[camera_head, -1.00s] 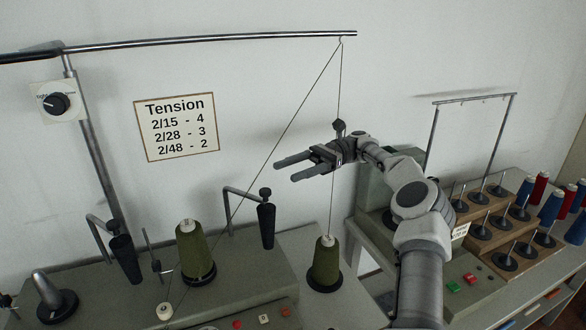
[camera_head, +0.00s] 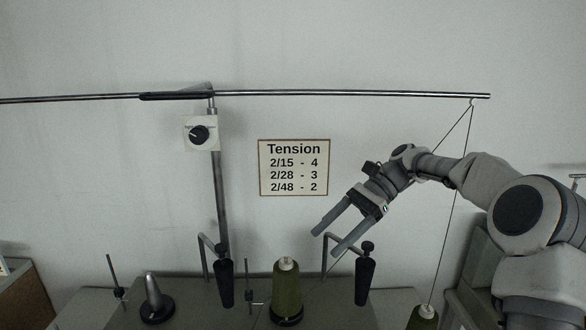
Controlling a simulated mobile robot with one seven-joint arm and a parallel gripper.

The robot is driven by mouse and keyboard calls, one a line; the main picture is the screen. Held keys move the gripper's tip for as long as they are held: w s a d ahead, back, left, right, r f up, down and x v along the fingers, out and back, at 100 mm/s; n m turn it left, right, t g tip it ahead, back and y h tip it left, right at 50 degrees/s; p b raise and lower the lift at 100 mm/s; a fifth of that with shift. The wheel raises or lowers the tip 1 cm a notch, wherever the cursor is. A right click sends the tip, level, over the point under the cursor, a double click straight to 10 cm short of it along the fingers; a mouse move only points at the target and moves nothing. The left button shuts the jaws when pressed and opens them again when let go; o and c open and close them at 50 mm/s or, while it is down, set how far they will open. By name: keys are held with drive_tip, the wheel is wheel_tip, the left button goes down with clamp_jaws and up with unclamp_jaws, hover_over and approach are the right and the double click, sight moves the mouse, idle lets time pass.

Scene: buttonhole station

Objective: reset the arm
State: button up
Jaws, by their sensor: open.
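My gripper (camera_head: 331,242) is open and empty. Its two fingers are apart and point down and to the left. In the picture it shows in front of the wall, just below and right of the Tension sign (camera_head: 294,167). My arm comes in from the right edge and bends down toward the gripper. The fingertips show above the green yarn cone (camera_head: 287,290) and beside a black-handled bent rod (camera_head: 365,275); I cannot tell the depth gap between them.
A metal rail (camera_head: 330,94) runs across the top on a post (camera_head: 222,200) with a dial box (camera_head: 199,134). Thread hangs from the rail's right end, passing behind my arm, toward a second green cone (camera_head: 424,318). A dark cone holder (camera_head: 154,300) stands left.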

drive_tip(key=s+a+n+t+h, duration=0.35)
drive_tip(key=s+h, duration=0.25)
drive_tip(key=s, duration=0.4)
drive_tip(key=s+d+n+t+h, duration=0.2)
drive_tip(key=s+d+n+t, duration=0.1)
drive_tip(key=s, duration=0.5)
drive_tip(key=s+d+f+n+t+h, duration=0.1)
drive_tip(key=s+d+n+t+h, duration=0.1)
drive_tip(key=s+d, duration=0.4)
drive_tip(key=s+n+t, duration=0.1)
drive_tip(key=s+n, duration=0.1)
drive_tip(key=shift+s+d+n+t, duration=0.15)
drive_tip(key=shift+d+n+t, duration=0.2)
drive_tip(key=shift+d, duration=0.05)
